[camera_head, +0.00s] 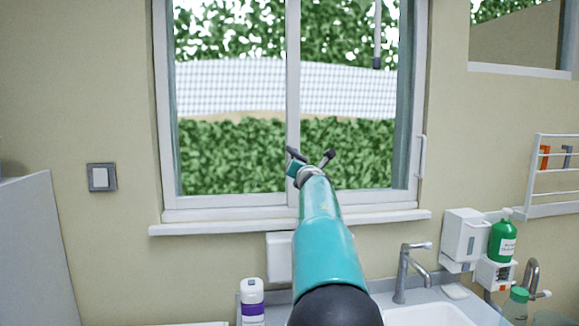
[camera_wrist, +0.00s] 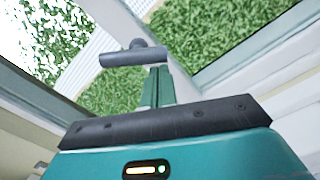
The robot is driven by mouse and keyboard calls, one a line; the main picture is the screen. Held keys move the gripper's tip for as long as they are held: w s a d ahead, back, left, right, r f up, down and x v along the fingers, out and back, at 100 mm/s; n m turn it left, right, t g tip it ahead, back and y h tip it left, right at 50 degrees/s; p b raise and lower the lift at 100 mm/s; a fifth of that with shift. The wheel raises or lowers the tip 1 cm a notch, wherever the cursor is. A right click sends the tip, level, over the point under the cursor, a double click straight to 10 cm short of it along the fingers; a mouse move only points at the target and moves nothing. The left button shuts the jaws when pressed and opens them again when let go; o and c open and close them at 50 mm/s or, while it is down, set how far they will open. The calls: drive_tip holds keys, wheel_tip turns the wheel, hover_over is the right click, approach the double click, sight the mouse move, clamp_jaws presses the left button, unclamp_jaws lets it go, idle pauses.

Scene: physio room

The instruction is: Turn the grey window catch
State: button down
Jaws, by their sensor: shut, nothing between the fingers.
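The grey window catch (camera_wrist: 135,57) shows in the wrist view as a dark grey bar with a short round stub behind it, in front of the window. My gripper (camera_wrist: 158,74) is shut, its teal fingers together and empty, with the tips right by the bar's right end. I cannot tell whether they touch it. In the head view the catch (camera_head: 295,153) appears as a small dark bar by the window's middle post, partly behind my gripper (camera_head: 292,169). My arm hides the area below it.
The window (camera_head: 292,100) has a white frame and a projecting sill (camera_head: 200,227). A tap (camera_head: 402,272), a purple-banded bottle (camera_head: 252,303), a dispenser (camera_head: 464,237) and a green bottle (camera_head: 503,243) are below. A wall switch (camera_head: 101,178) is left; a wire rack (camera_head: 560,185) is right.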

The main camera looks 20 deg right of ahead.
drive_tip(key=shift+s+d+r+n+y, duration=0.1)
drive_tip(key=shift+d+r+n, duration=0.15)
drive_tip(key=shift+n, duration=0.85)
drive_tip(key=shift+d+r+n+y, duration=0.1)
drive_tip(key=shift+d+n, duration=0.2)
drive_tip(key=shift+n, duration=0.8)
drive_tip(key=shift+s+d+r+n+y, duration=0.1)
drive_tip(key=shift+d+r+n, duration=0.15)
drive_tip(key=shift+n, duration=0.85)
drive_tip(key=shift+w+f, duration=0.1)
drive_tip(key=shift+f, duration=0.1)
